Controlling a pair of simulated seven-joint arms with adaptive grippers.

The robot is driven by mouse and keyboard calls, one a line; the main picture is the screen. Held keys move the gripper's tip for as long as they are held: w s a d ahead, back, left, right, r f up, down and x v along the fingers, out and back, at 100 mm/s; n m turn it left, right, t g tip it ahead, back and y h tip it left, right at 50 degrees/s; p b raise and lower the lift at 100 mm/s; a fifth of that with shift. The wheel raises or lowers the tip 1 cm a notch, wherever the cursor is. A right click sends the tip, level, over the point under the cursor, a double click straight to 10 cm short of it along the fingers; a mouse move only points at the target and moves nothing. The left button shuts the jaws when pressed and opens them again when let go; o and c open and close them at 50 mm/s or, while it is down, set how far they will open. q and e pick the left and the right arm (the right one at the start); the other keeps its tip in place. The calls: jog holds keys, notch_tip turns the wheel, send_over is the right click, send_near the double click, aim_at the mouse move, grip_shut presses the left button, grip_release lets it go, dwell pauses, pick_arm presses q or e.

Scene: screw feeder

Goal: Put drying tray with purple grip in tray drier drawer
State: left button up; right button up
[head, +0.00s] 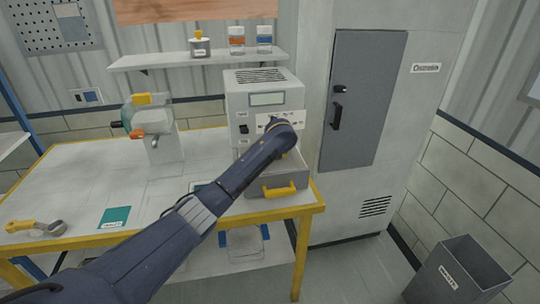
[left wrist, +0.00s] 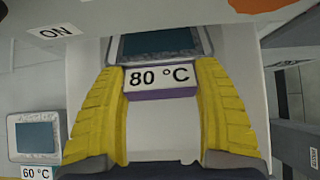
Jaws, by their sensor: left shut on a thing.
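The drying tray (left wrist: 118,50) with the purple grip (left wrist: 165,94) shows in the left wrist view, with an "80 °C" label above the grip and a dark blue patch inside. My left gripper (left wrist: 163,82) is shut on this tray at its grip, one yellow finger on each side. In the head view my left arm reaches over the tray drier (head: 286,88) front, and its wrist hides most of the gripper and the held tray. The drier drawer (head: 262,189) is pulled out, with a yellow handle (head: 280,189). I cannot tell whether the tray touches the drawer. My right gripper is not in view.
Another tray (left wrist: 37,137), labelled "60 °C", lies at left in the left wrist view. A grey cabinet (head: 362,100) is right of the drier. The table's middle is mostly clear.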

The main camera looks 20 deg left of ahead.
pick_arm(q)
jog(key=shift+f, duration=0.1)
dwell(0.3)
jog(key=o, duration=1.5)
jog(key=shift+c, duration=0.2)
jog(key=v, duration=1.2)
